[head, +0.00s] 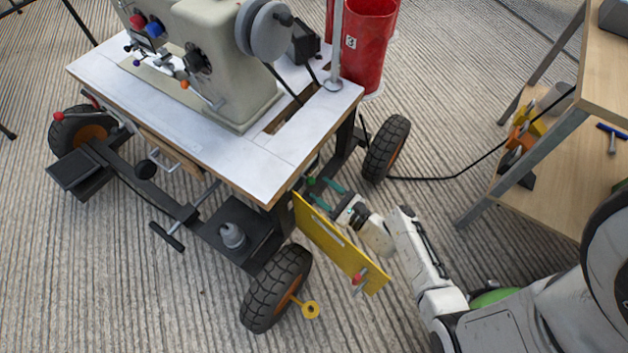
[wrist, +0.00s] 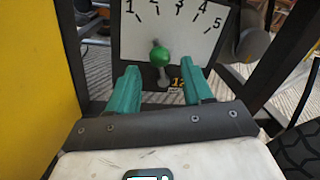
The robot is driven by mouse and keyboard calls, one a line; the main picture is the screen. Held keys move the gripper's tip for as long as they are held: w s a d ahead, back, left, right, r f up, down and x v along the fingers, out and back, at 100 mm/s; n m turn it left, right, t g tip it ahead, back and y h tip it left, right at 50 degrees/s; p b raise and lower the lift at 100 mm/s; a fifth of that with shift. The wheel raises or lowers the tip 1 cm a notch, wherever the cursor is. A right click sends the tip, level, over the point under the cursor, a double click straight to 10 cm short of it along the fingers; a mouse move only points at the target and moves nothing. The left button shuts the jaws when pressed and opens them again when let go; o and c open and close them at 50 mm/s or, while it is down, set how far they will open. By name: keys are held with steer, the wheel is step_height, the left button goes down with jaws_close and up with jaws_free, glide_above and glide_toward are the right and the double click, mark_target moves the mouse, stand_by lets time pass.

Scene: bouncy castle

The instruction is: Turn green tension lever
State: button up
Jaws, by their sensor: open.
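The green tension lever (wrist: 160,56) has a round green knob on a short metal stem. In the wrist view it stands in front of a white scale plate (wrist: 200,47) numbered 1 to 5, with the knob below the 2 and 3. My gripper (wrist: 162,86) is open, its two teal fingers to the left and right below the knob, not closed on it. In the head view the green knob (head: 311,181) shows small under the table edge, and my gripper (head: 329,190) is close to it. The lever's lower end is partly hidden.
A yellow panel (head: 325,238) stands close beside my gripper and fills the left of the wrist view (wrist: 25,80). The wheeled sewing machine table (head: 230,165) overhangs the lever. A black tyre (head: 386,148) and a cable lie to the right. A wooden shelf (head: 560,185) stands farther right.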

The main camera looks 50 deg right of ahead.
steer(key=s, duration=0.3)
steer(key=s+p, duration=0.1)
steer(key=s, duration=0.1)
steer(key=shift+s+a+f, duration=0.15)
steer(key=shift+s+a, duration=0.1)
steer(key=shift+s, duration=0.1)
stand_by(0.3)
